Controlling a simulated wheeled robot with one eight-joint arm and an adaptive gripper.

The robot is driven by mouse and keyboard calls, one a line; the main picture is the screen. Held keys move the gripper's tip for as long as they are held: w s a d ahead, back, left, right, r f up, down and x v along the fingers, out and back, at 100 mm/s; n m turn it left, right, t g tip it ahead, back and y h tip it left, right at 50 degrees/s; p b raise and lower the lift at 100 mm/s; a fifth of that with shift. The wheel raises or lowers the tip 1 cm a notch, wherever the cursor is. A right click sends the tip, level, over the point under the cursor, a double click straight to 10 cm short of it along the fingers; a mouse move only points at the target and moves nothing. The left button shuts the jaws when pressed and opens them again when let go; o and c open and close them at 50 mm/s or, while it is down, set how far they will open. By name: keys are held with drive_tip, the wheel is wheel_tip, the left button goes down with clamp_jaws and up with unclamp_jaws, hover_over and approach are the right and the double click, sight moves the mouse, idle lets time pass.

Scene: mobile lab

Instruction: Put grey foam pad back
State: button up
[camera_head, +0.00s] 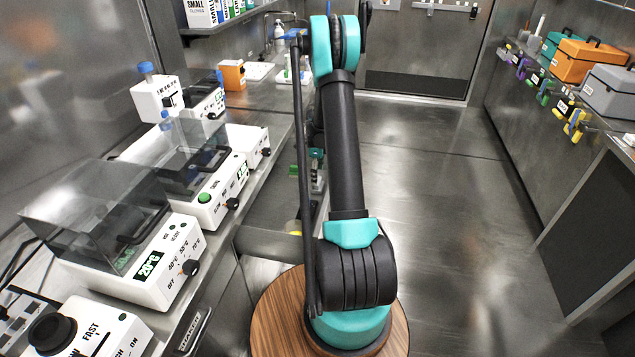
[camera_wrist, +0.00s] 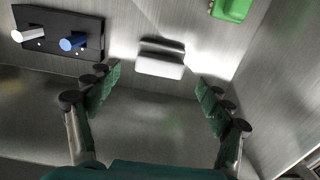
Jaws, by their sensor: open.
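My gripper (camera_wrist: 157,84) is open and empty in the wrist view, its two green-padded fingers spread wide. A pale block with a dark upper part (camera_wrist: 160,66) lies ahead, between the fingertips in the picture and apart from them. I cannot tell whether it is the grey foam pad. No other thing in view is clearly the pad. In the head view my arm rises through the middle, and I cannot make out the gripper there.
A black holder (camera_wrist: 58,40) with a white and a blue cylinder is at the upper left, and a green object (camera_wrist: 231,9) at the upper right. Lab devices (camera_head: 150,235) line the left bench. An orange toolbox (camera_head: 588,60) stands right. The floor (camera_head: 450,200) is clear.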

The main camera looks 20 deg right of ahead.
wheel_tip(320, 180, up, 6)
drive_tip(key=s+a+r+n+t, duration=0.1)
drive_tip(key=s+a+r+n, duration=0.4)
drive_tip(key=s+r+n, duration=0.15)
drive_tip(key=s+a+r+n+t, duration=0.1)
drive_tip(key=s+a+r+n, duration=0.4)
drive_tip(key=s, duration=0.3)
drive_tip(key=s+a+n+t, duration=0.1)
drive_tip(key=s+a+n, duration=0.2)
drive_tip(key=s+n, duration=0.3)
drive_tip(key=s+a+n+t, duration=0.1)
drive_tip(key=s+a+n, duration=0.2)
drive_tip(key=s+n, duration=0.4)
drive_tip(key=s, duration=0.6)
drive_tip(key=shift+s+f, duration=0.15)
drive_tip(key=shift+f, duration=0.05)
drive_tip(key=shift+d, duration=0.1)
